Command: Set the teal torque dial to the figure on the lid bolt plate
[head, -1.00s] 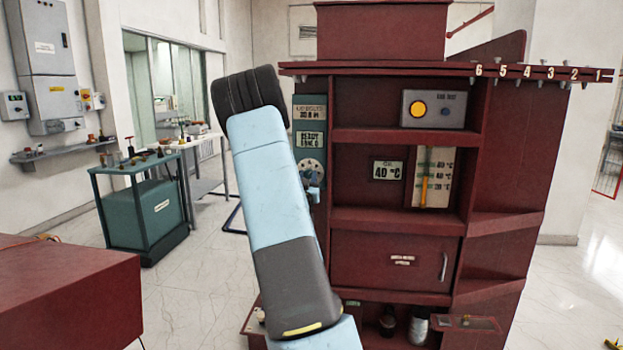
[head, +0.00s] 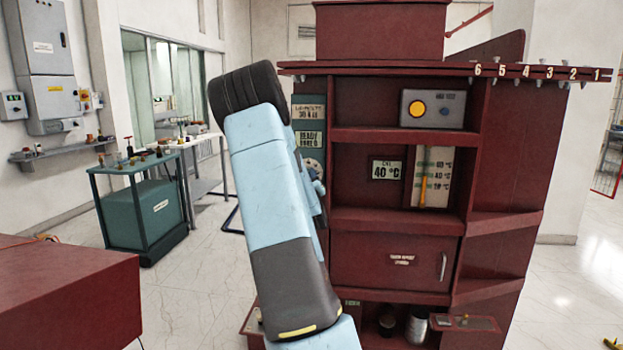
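The lid bolt plate (head: 308,112) is at the top of a narrow teal panel on the cabinet's left side. Its figure is too blurred to read surely; it starts with a 3. Below it is a small display (head: 310,139) that seems to read READY, its lower line unclear. A pale round dial face (head: 312,164) shows below that, largely hidden behind my arm. Small blue parts (head: 317,186) stick out past my arm's right edge there; I cannot tell whether they are the teal dial's knob or my gripper. My gripper's fingers are not clearly visible.
A teal cart (head: 155,205) stands left. A red block (head: 65,295) fills the lower left. The floor between is clear.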

